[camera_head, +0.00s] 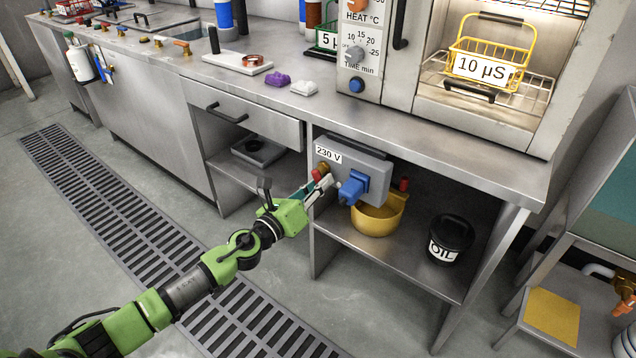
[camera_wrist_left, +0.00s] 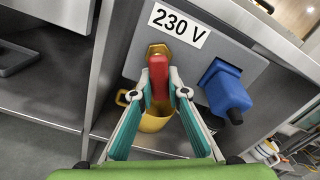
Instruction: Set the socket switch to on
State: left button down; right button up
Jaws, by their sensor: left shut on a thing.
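The grey socket box (camera_head: 372,164) labelled 230 V is mounted under the bench top, above an open shelf. Its red switch (camera_wrist_left: 158,78) sits on a brass-coloured base below the label in the left wrist view; in the head view the red switch (camera_head: 318,172) shows just beyond my fingers. A blue plug (camera_head: 352,187) sits in the socket to the right of the switch. My left gripper (camera_head: 322,188) is at the switch, its fingertips (camera_wrist_left: 163,88) closed on both sides of the red lever. My right gripper is not in view.
A yellow pot (camera_head: 380,215) and a black OIL container (camera_head: 450,238) stand on the shelf below the box. A drawer (camera_head: 245,118) is left of it. The bench top (camera_head: 420,120) runs above, with an oven holding a yellow basket (camera_head: 492,52). The floor in front is clear.

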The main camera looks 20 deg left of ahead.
pick_arm(q)
jog(key=shift+d+r+n, duration=0.2)
jog(key=shift+n, duration=0.8)
jog(key=n+p, duration=0.2)
jog(key=n, duration=0.1)
jog(key=r+n, duration=0.1)
jog(key=n, duration=0.1)
jog(key=shift+s+d+p, duration=0.2)
jog(key=shift+d+p, duration=0.15)
jog(key=shift+p, duration=0.05)
jog(key=n+p, duration=0.1)
jog(key=n, duration=0.1)
jog(key=r+n+p, duration=0.1)
jog(key=n, duration=0.2)
jog(key=shift+p, duration=0.3)
jog(key=shift+d+n, duration=0.1)
jog(key=shift+n, duration=0.2)
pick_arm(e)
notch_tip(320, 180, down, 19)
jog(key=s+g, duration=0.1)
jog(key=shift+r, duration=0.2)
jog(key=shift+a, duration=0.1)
pick_arm(q)
jog(key=c, duration=2)
grip_release()
jog(key=shift+o, duration=0.2)
jog(key=v, duration=1.2)
